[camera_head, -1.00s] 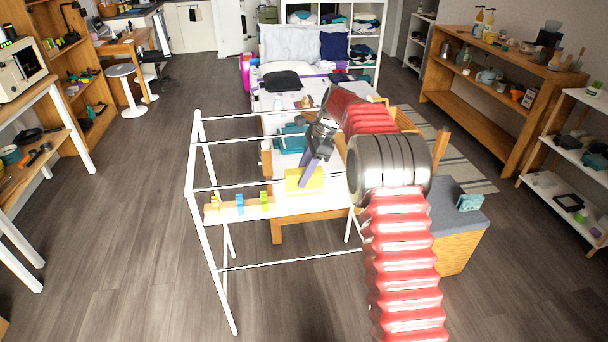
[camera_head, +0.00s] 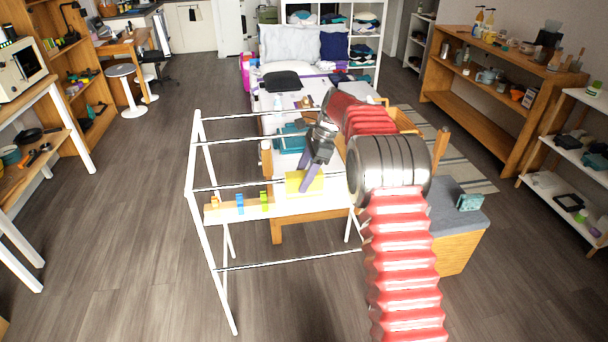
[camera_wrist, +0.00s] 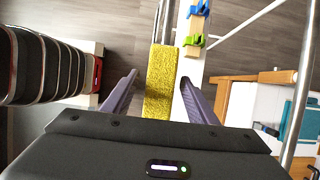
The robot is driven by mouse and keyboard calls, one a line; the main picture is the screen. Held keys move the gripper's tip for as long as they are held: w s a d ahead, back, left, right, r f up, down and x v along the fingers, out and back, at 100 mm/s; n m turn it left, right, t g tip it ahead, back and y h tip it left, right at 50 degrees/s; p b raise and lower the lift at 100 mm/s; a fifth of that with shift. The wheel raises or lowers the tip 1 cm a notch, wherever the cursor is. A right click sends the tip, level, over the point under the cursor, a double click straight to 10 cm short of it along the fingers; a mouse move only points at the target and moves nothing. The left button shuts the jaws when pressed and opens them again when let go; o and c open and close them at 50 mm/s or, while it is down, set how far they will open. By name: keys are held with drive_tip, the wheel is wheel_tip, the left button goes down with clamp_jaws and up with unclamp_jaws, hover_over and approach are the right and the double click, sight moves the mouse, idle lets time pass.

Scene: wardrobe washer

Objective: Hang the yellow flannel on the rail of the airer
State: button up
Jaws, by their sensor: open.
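The yellow flannel (camera_head: 304,182) is at a front rail of the white airer (camera_head: 205,245), right of the coloured pegs. In the wrist view the flannel (camera_wrist: 160,82) is a narrow yellow strip lying along the line of the rail (camera_wrist: 158,25), which runs in under its far end. It appears draped over the rail; its lower parts are hard to make out. My gripper (camera_wrist: 158,84) is open, with one purple finger on each side of the flannel and a visible gap to each. In the head view my gripper (camera_head: 312,180) points down at the flannel.
Orange, blue (camera_head: 239,203) and green pegs sit on a narrow board (camera_head: 225,214) left of the flannel. A bed (camera_head: 285,100) stands behind the airer, and a grey-topped wooden cabinet (camera_head: 455,215) to the right. Open floor (camera_head: 140,230) lies to the left.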

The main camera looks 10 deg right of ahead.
drive_tip(key=shift+r, duration=0.1)
drive_tip(key=v, duration=1.3)
drive_tip(key=shift+d+r, duration=0.15)
drive_tip(key=shift+d, duration=0.05)
